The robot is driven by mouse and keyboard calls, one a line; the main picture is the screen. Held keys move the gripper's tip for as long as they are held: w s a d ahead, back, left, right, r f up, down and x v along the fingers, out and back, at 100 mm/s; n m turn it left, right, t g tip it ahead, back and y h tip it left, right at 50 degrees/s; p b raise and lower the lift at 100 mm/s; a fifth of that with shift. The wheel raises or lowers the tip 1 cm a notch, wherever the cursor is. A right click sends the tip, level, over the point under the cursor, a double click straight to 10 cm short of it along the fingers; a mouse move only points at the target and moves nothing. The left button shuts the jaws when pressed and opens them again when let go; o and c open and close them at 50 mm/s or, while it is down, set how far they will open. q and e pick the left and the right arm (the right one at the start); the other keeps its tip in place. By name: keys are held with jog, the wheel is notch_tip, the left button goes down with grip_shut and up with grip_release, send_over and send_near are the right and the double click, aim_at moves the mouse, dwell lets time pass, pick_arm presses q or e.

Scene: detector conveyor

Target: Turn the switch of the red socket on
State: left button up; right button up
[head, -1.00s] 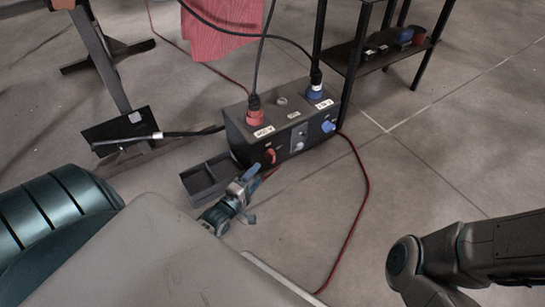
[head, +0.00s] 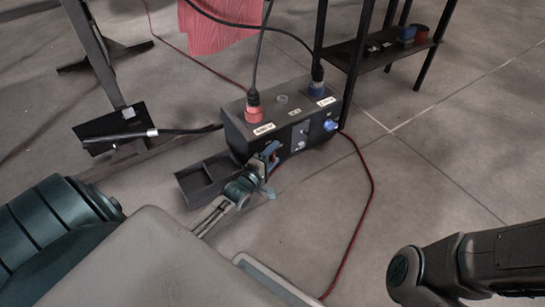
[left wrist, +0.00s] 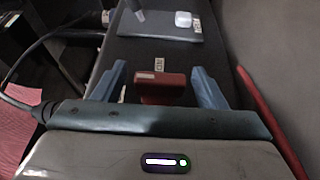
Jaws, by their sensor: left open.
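The black socket box (head: 268,133) stands on the floor at the centre of the head view. The red socket (head: 254,113) is on its top left, with a cable plugged in. My left gripper (head: 270,152) is at the box's front, below the red socket. In the left wrist view, its blue fingers (left wrist: 160,76) are open, one on each side of the red switch (left wrist: 161,88). I cannot tell whether they touch it. In the head view the gripper hides this switch. Only part of my right arm shows at the lower right.
A blue socket (head: 316,88) and blue switch (head: 331,126) are at the box's right end. An open black tray (head: 208,178) lies left of my gripper. A red cable (head: 370,190) curves along the floor. A black shelf (head: 385,58) stands behind.

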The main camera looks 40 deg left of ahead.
pick_arm(q)
jog(key=c, duration=1)
